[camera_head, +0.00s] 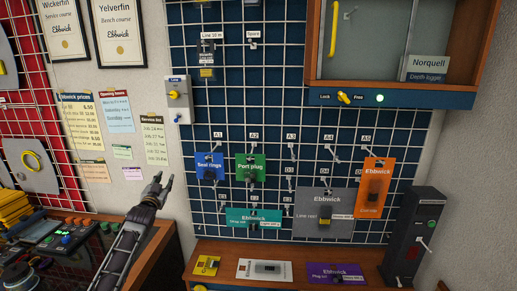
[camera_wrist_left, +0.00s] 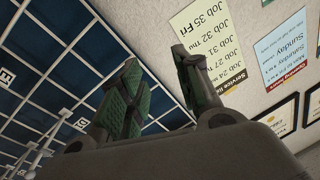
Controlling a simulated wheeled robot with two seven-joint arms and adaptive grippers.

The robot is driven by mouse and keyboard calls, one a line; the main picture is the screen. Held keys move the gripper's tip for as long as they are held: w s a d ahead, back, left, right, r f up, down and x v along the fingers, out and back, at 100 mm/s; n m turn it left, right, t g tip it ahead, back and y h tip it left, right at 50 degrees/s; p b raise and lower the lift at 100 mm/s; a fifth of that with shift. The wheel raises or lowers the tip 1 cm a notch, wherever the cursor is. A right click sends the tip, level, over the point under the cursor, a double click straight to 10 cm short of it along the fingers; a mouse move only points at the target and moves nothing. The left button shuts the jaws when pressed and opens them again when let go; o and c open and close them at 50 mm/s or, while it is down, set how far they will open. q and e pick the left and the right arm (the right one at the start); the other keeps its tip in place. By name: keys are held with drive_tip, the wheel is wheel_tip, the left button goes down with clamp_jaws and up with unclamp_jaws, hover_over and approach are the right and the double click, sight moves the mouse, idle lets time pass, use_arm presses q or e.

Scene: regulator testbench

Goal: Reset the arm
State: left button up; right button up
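My left arm comes in from the lower left of the head view. Its gripper (camera_head: 163,182) is raised in front of the wall, left of the blue grid panel (camera_head: 205,135). In the left wrist view the two green-padded fingers (camera_wrist_left: 157,60) stand apart with nothing between them. The gripper touches nothing that I can see. My right gripper shows in neither view.
Packages hang on the grid panel, including a blue one (camera_head: 203,160) and an orange one (camera_head: 375,172). A white switch box (camera_head: 178,100) is on the wall above my gripper. A wooden shelf (camera_head: 215,250) and a control console (camera_head: 70,237) lie below.

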use_arm(q)
drive_tip(key=s+d+f+g, duration=0.15)
drive_tip(key=s+f, duration=0.25)
drive_tip(key=f, duration=1.1)
drive_tip(key=s+d+f+g, duration=0.1)
drive_tip(key=s+f+g, duration=0.2)
drive_tip(key=f, duration=1.2)
drive_tip(key=s+d+f+g+b, duration=0.1)
drive_tip(key=s+f+g, duration=0.1)
drive_tip(key=s+f, duration=0.9)
drive_tip(key=s+d+f+g, duration=0.25)
drive_tip(key=s+f, duration=0.45)
drive_tip(key=f, duration=0.7)
drive_tip(key=s+d+f+g, duration=0.2)
drive_tip(key=s+f, duration=0.6)
drive_tip(key=s, duration=0.9)
drive_tip(key=s+d+f+g+h, duration=0.1)
drive_tip(key=s+f+g, duration=0.3)
drive_tip(key=s+f, duration=0.5)
drive_tip(key=s+d+f+n+g, duration=0.1)
drive_tip(key=s+f, duration=0.7)
drive_tip(key=s, duration=1.8)
drive_tip(key=d+g, duration=0.1)
drive_tip(key=d, duration=0.1)
drive_tip(key=shift+d+f+g+b, duration=0.15)
drive_tip(key=shift+d+g+b, duration=0.25)
drive_tip(key=shift+s, duration=0.1)
